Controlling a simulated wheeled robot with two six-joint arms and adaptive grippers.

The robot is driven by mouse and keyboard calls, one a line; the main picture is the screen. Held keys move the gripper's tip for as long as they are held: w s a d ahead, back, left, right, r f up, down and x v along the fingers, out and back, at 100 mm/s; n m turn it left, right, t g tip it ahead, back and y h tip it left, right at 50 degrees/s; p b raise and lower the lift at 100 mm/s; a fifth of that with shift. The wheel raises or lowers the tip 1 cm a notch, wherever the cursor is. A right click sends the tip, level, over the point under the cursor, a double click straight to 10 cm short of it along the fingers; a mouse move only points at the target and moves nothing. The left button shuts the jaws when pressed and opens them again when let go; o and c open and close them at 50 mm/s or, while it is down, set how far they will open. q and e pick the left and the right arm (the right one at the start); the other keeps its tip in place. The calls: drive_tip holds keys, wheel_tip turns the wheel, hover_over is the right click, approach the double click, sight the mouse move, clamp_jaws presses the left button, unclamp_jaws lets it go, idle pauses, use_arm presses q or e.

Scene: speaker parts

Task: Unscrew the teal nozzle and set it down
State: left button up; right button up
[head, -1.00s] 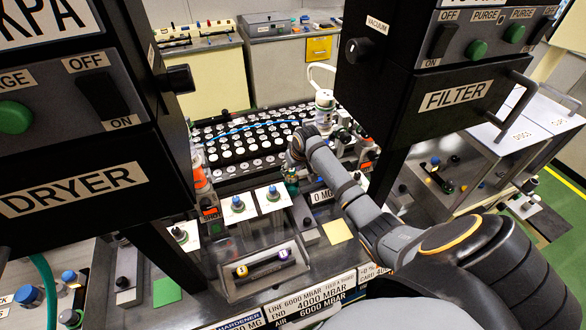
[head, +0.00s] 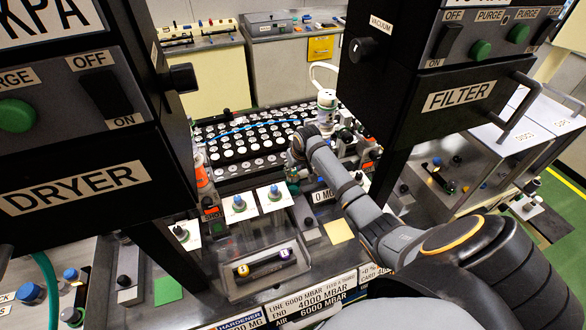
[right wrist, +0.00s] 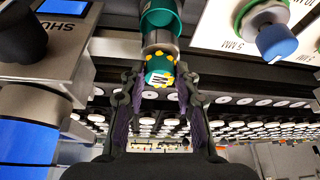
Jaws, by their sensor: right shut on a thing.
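The teal nozzle (right wrist: 160,72), with yellow dots and a white label marked M, sits between the fingers of my right gripper (right wrist: 160,88) in the right wrist view. The fingers are shut on it from both sides. A grey metal collar (right wrist: 159,43) and a larger teal body (right wrist: 158,18) stand in line with it; I cannot tell whether the nozzle is still threaded to them. In the head view my right gripper (head: 297,153) is at the front right of the board of white discs, and my own arm mostly hides the nozzle. My left gripper is not in view.
A board of white discs (head: 245,152) lies behind, with a blue tube across it. White cards with blue-topped knobs (head: 239,204) stand in front. The black DRYER box (head: 75,188) and FILTER box (head: 455,97) flank the workspace. A yellow pad (head: 338,231) looks bare.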

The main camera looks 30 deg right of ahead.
drive_tip(key=n, duration=0.1)
drive_tip(key=n+y, duration=0.1)
drive_tip(key=n, duration=0.1)
drive_tip(key=shift+d+n+y, duration=0.25)
drive_tip(key=shift+n+y, duration=0.05)
drive_tip(key=shift+n, duration=0.1)
drive_tip(key=n+g+y, duration=0.1)
drive_tip(key=n, duration=0.3)
drive_tip(key=o, duration=0.6)
drive_tip(key=shift+o, duration=0.2)
